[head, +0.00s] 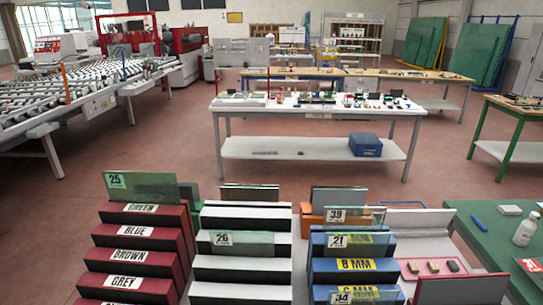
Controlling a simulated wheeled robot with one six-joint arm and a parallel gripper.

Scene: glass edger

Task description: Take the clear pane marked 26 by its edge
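The clear pane marked 26 (252,244) stands upright in the white stepped rack (241,270) at the lower middle of the head view. It is see-through with a faint green tint, and its white number tag is at its left end. Its lower edge meets a step of the rack; how deep it sits cannot be told. Its top edge and both side edges look free. My gripper is not in view.
A red rack (138,257) with a green pane marked 25 (155,187) stands left. A blue rack (353,278) right holds panes marked 21 (372,242) and 34 (372,295); one marked 39 (362,214) is behind. A green table (470,225) stands far right.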

